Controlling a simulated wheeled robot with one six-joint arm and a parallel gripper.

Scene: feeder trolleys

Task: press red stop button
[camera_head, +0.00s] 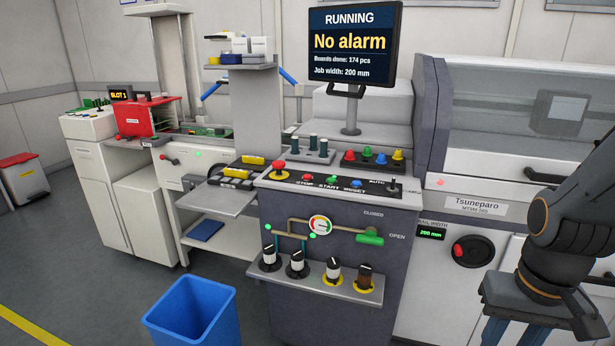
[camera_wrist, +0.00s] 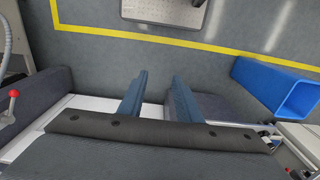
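The red stop button (camera_head: 307,178) is a small red cap above the STOP label on the dark sloped control panel (camera_head: 400,198). A larger red mushroom button (camera_head: 279,169) on a yellow ring sits at the panel's left end. Green START (camera_head: 332,180) and blue RESET (camera_head: 357,182) buttons are to the right of the stop button. My gripper (camera_wrist: 160,80) is open and empty in the wrist view, with its two blue fingers apart. In the head view, my arm is at the lower right, well away from the panel. The stop button is not visible in the wrist view.
A monitor (camera_head: 352,45) reading "RUNNING, No alarm" stands behind the panel. Colored knobs (camera_head: 367,153) and dark pegs (camera_head: 313,142) stand behind the buttons. A lever switch (camera_head: 392,186) is at the right end. A blue bin (camera_head: 193,310) stands on the floor in front.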

